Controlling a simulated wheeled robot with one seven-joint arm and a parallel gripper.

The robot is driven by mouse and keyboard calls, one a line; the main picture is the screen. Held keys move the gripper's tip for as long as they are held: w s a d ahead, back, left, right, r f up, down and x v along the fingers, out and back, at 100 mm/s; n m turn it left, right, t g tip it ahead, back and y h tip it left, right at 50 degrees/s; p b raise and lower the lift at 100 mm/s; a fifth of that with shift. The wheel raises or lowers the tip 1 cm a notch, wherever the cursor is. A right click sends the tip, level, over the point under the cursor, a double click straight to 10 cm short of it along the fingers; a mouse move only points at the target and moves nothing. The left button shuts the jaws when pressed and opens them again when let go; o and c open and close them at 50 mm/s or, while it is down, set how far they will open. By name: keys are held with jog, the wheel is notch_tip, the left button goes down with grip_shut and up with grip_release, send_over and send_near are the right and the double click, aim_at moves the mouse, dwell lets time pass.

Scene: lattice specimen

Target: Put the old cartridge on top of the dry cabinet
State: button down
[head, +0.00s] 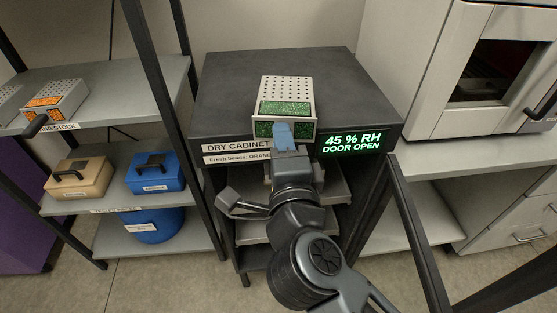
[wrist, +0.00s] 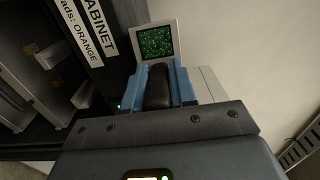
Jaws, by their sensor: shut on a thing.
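The old cartridge (head: 287,88), a light grey box with a perforated top and green bead windows, is at the front of the dark dry cabinet's top (head: 225,85). It appears to rest there, overhanging the front edge slightly; exact contact underneath is hidden. My gripper (head: 283,132) reaches in from the front, its blue fingertips shut on the cartridge's handle. In the wrist view the fingers close around the dark handle (wrist: 158,88), with the cartridge's green window (wrist: 156,42) just beyond. The cabinet's display (head: 352,143) reads 45 % RH, door open.
A rack at the left holds a cartridge with orange windows (head: 55,98), a tan case (head: 77,177), a blue case (head: 155,172) and a blue tub (head: 152,224). A grey oven-like machine (head: 470,70) stands at the right. The cabinet top is clear behind and beside the cartridge.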

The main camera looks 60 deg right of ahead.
jog(key=shift+f+b, duration=0.65)
jog(key=shift+f, duration=0.2)
jog(key=shift+r, duration=0.15)
jog(key=c, duration=0.9)
grip_release()
jog(key=shift+f, duration=0.2)
jog(key=shift+r, duration=0.1)
jog(key=shift+b+v, duration=1.35)
jog(key=shift+v, duration=4.65)
